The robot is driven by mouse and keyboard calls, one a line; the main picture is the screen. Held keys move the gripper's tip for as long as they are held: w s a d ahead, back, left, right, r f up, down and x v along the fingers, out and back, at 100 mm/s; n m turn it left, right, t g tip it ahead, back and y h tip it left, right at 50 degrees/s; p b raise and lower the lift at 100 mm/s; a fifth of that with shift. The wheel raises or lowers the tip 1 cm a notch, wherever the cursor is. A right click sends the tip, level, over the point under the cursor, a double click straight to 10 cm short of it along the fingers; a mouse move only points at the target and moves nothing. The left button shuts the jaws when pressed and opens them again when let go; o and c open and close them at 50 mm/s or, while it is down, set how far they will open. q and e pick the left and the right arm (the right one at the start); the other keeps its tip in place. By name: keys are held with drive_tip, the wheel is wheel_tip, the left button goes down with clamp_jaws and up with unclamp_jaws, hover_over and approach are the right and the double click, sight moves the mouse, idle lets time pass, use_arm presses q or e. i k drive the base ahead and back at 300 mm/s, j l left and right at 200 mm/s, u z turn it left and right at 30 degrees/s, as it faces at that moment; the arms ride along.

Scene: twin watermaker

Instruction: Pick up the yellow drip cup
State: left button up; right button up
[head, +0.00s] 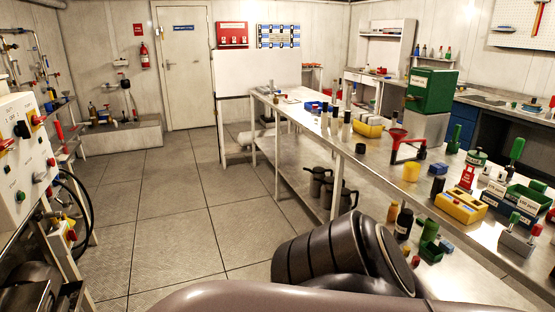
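A small yellow cup (411,171), which looks like the drip cup, stands upright on the long metal bench (345,158) at the right. It is just below a red funnel on a stand (398,138). Nothing touches it that I can see. Parts of my own arm fill the bottom middle of the view, a dark ribbed link and a smooth rounded link. Neither of my grippers shows. The arm links hide part of the bench's near side and lower shelf.
Bottles, a yellow box (460,206), a green bin (530,197) and a green cabinet (431,90) crowd the bench. A control panel (22,160) stands at the left. The tiled floor (170,210) between is clear. Dark jugs (318,184) sit on the lower shelf.

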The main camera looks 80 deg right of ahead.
sight(411, 169)
drive_tip(key=z, duration=3.5)
drive_tip(key=i+j, duration=0.65)
drive_tip(key=i, duration=0.25)
